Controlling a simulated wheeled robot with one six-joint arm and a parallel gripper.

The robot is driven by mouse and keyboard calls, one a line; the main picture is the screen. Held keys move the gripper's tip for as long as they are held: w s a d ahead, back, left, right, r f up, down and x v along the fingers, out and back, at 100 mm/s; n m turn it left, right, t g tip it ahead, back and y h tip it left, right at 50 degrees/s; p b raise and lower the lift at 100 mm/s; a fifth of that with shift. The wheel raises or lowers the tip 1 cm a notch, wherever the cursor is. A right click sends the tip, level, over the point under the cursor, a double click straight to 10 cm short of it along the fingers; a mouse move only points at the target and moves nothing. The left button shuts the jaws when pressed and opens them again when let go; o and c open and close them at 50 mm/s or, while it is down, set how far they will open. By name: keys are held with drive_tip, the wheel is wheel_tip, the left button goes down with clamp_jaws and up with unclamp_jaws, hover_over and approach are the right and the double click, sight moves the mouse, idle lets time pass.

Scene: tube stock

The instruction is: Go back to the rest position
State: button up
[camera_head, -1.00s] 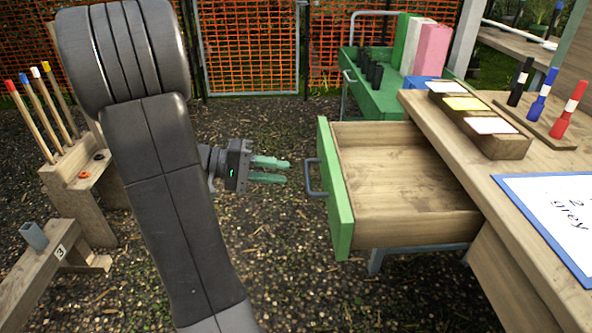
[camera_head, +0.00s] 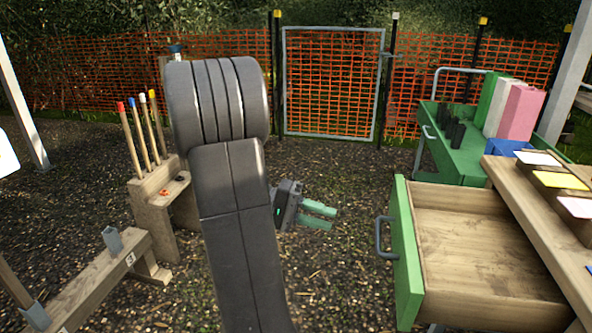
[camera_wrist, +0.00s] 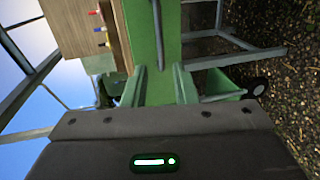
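My gripper (camera_head: 318,215) is at the end of my dark grey arm, in the middle of the head view. Its two green fingers point right and are parted with nothing between them. They also show in the wrist view (camera_wrist: 158,90), with a gap between them. The wooden drawer (camera_head: 470,240) with a green front (camera_head: 405,255) stands open and looks empty. Its grey handle (camera_head: 381,238) is to the right of my fingertips and apart from them.
A wooden workbench (camera_head: 535,215) with coloured cards is at the right. A green cart (camera_head: 460,160) stands behind the drawer. A wooden rack (camera_head: 155,205) with several coloured-tip stakes and a low wooden beam (camera_head: 95,275) are at the left. Open gravel lies before the mesh gate (camera_head: 333,80).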

sight(379, 232)
drive_tip(key=b+x, duration=0.2)
drive_tip(key=x, duration=1.1)
drive_tip(key=shift+b, duration=0.35)
drive_tip(key=shift+d, duration=0.1)
